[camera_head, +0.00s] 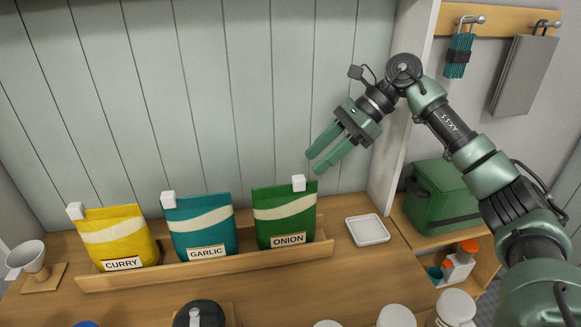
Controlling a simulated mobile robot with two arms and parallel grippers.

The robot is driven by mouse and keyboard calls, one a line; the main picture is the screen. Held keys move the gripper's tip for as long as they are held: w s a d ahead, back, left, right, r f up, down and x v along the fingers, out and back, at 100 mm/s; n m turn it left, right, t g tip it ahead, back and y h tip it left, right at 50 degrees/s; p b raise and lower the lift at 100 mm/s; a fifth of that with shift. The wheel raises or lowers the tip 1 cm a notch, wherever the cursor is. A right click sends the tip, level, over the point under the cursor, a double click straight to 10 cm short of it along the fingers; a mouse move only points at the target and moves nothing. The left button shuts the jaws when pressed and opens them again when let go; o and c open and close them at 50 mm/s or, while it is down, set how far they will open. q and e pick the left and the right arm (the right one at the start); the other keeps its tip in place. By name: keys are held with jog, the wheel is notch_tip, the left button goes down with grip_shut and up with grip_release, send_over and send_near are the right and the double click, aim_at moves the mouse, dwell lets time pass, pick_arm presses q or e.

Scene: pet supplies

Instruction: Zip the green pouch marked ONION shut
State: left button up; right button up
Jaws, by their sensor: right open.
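The green pouch marked ONION (285,220) stands upright at the right end of a wooden tray (205,267). A white block-shaped slider (299,183) sits on its top edge, right of the middle. I cannot tell from here how far the top edge is sealed. My right gripper (317,164) is open and empty, above and to the right of the slider, with its two green fingers pointing down and left. It does not appear to touch the pouch. My left gripper is not in view.
A teal GARLIC pouch (201,226) and a yellow CURRY pouch (118,237) share the tray, each with a white slider at its top left. A white dish (367,230) lies to the right. Several lidded containers line the front edge. A wall panel (402,120) stands at the right.

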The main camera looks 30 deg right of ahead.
aim_at(299, 177)
jog(key=x, duration=0.2)
jog(key=p+x, duration=0.1)
jog(key=x, duration=0.3)
jog(key=shift+s+a+r+p, duration=0.1)
jog(key=shift+s+r+p, duration=0.05)
jog(key=shift+s+p, duration=0.15)
jog(key=shift+w+a+f, duration=0.15)
jog(key=shift+a+f, duration=0.05)
jog(key=shift+f, duration=0.05)
grip_shut()
dwell(0.9)
